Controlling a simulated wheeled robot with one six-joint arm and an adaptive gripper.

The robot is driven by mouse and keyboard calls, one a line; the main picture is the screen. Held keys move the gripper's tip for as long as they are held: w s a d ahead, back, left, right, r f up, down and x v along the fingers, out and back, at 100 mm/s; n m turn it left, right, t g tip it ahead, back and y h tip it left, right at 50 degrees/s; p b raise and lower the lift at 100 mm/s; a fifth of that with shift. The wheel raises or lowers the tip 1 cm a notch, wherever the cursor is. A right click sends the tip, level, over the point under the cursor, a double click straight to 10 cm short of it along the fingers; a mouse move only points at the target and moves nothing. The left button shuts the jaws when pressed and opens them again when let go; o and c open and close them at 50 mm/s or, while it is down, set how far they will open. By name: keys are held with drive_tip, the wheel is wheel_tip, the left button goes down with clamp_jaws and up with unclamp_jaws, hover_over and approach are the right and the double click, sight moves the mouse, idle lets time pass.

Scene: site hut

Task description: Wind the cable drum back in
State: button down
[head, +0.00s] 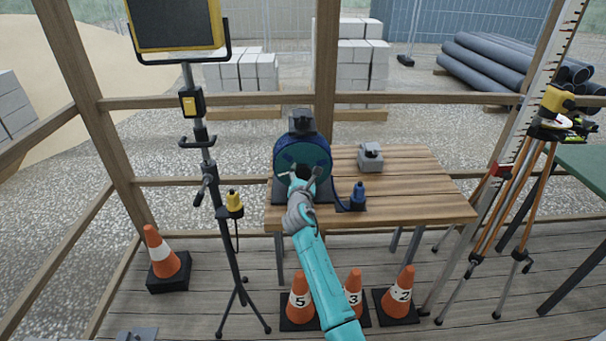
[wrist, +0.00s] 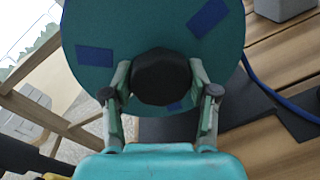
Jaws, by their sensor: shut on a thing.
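The cable drum (head: 290,148) stands upright on the wooden table, with a teal round face and a dark frame. In the wrist view the drum's face (wrist: 110,30) fills the upper middle and carries blue patches. A black knob (wrist: 161,77) sticks out from the face. My gripper (wrist: 161,95) is shut on this knob, one finger on each side. In the head view my gripper (head: 303,178) is at the front of the drum and hides part of its face. A blue cable (wrist: 270,92) runs from the drum's right side to a blue plug (head: 358,195) on the table.
The wooden table (head: 425,190) has bare room on its right. A grey box (head: 370,157) stands behind the plug. Numbered cones (head: 398,296) stand under the table's front edge. A lamp stand (head: 215,165) is at left, a tripod (head: 520,190) at right.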

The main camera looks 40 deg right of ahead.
drive_tip(key=shift+f+n, duration=0.15)
drive_tip(key=shift+n, duration=0.15)
drive_tip(key=shift+c, duration=1.5)
unclamp_jaws()
drive_tip(key=v, duration=1.2)
